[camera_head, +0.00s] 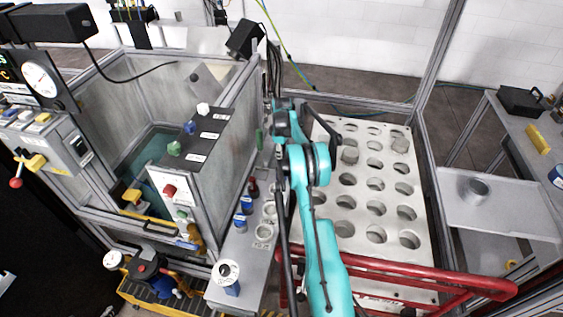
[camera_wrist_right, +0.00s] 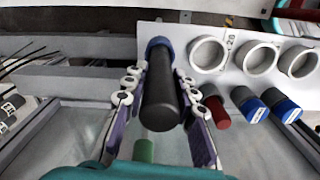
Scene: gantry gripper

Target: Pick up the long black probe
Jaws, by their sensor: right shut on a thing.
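In the right wrist view, the long black probe (camera_wrist_right: 161,98) lies between the fingers of my right gripper (camera_wrist_right: 160,72), with its blue collar (camera_wrist_right: 159,42) at the far end. The gripper is shut on it, with a finger on each side. The blue end overlaps the edge of the white ring shelf (camera_wrist_right: 233,70); I cannot tell whether it sits in a ring. In the head view my teal right arm hides the probe and fingers. My left gripper is in neither view.
Beside the probe are a red probe (camera_wrist_right: 217,110) and blue-capped ones (camera_wrist_right: 250,103). A green piece (camera_wrist_right: 144,151) shows below. In the head view, a water tank (camera_head: 155,150) stands left, a white plate with holes (camera_head: 345,205) right, and a red rail (camera_head: 430,272) in front.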

